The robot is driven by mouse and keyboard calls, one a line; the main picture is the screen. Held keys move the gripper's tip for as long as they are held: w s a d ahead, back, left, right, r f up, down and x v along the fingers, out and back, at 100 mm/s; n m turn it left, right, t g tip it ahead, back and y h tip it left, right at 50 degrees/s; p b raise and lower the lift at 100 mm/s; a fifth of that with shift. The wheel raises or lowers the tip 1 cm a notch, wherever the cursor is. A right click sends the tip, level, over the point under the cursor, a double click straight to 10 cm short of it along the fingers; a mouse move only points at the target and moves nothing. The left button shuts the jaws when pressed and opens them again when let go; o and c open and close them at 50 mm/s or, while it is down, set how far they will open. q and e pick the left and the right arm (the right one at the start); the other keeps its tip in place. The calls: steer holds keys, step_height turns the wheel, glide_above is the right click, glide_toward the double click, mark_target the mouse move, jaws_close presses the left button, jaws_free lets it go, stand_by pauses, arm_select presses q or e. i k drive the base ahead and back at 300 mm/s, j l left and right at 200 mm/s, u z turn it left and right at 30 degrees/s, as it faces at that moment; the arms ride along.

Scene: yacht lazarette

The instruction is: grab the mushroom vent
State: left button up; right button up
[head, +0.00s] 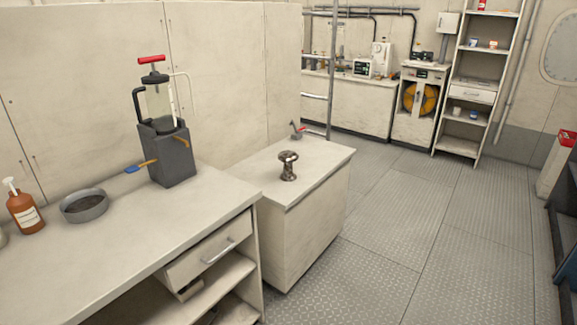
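A small metallic, mushroom-shaped fitting (288,166), which looks like the mushroom vent, stands upright on the white top of a low cabinet (318,166) in the middle of the head view. It has a rounded cap, a narrower stem and a wider foot. Nothing touches it. Neither of my grippers shows in the head view.
A counter (150,245) at the near left holds a grey pump (167,150) with a red handle, a round grey pan (84,206) and a brown bottle (25,208). Open grey floor (430,220) lies to the right.

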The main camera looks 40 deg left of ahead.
mark_target(287, 157)
steer(key=u, duration=0.4)
steer(key=i+l+u, duration=0.25)
steer(key=i+u, duration=0.15)
steer(key=i+l+u, duration=0.4)
steer(key=i, duration=0.1)
